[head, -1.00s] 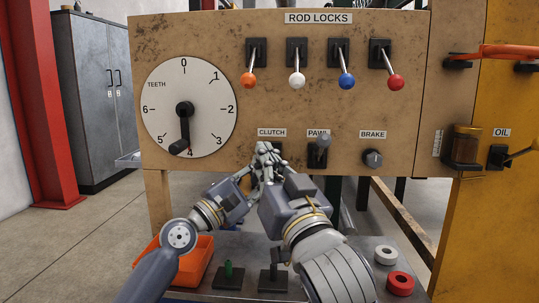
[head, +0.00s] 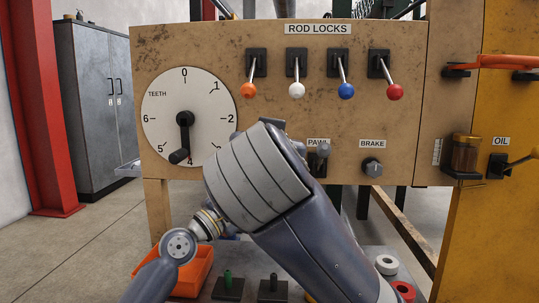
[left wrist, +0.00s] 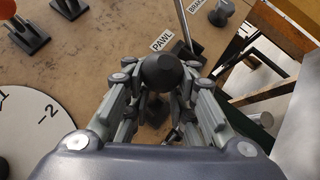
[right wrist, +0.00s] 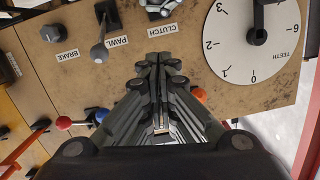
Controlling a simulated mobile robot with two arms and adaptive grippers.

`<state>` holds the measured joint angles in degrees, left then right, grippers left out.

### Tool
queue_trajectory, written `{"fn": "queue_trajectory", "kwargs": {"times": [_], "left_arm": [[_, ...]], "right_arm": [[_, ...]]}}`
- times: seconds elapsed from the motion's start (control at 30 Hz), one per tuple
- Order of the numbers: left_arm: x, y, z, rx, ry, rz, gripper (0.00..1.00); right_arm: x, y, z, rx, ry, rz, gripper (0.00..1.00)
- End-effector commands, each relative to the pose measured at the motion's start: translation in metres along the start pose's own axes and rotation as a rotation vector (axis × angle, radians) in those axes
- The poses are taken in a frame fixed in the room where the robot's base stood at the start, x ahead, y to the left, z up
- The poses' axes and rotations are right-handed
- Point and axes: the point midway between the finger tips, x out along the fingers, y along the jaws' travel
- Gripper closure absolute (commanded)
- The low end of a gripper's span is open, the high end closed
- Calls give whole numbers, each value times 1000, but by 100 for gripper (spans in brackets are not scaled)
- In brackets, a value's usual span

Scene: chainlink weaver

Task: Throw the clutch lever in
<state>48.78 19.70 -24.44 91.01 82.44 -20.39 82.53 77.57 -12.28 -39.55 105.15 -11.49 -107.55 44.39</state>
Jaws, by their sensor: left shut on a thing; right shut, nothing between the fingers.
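The clutch lever shows only as a dark round knob (left wrist: 163,70) in the left wrist view. The fingers of my left gripper (left wrist: 160,90) are closed around it. My right gripper (right wrist: 157,78) is shut and empty in front of the panel, on the rod-lock side of that label.
The pawl lever (head: 322,155) and brake knob (head: 372,166) sit right of the clutch. The teeth dial (head: 160,115) is to the left. Several rod-lock levers (head: 297,90) hang above. An orange bin (head: 195,270) and rings (head: 387,264) lie below.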

Motion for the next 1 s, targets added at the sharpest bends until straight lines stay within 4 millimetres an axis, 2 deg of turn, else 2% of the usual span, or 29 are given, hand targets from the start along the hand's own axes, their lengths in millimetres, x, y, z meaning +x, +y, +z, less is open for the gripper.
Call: {"fn": "queue_trajectory", "kwargs": {"times": [0.2, 0.37, 0.5, 0.6, 1.0], "left_arm": [[0, -1, -1, -1, 1, -2, 100], [0, -1, -1, -1, 1, -2, 100], [0, -1, -1, -1, 1, -1, 100], [0, -1, -1, -1, 1, -1, 100], [0, 0, -1, -1, 1, -1, 100]], "right_arm": [[48, 1, 0, -1, -1, 5, 100], [81, 1, 1, -1, -1, 4, 100], [85, 1, 23, -2, -2, 0, 100], [88, 0, 33, -1, -1, 0, 100], [89, 0, 40, 0, 0, -1, 100]]}}
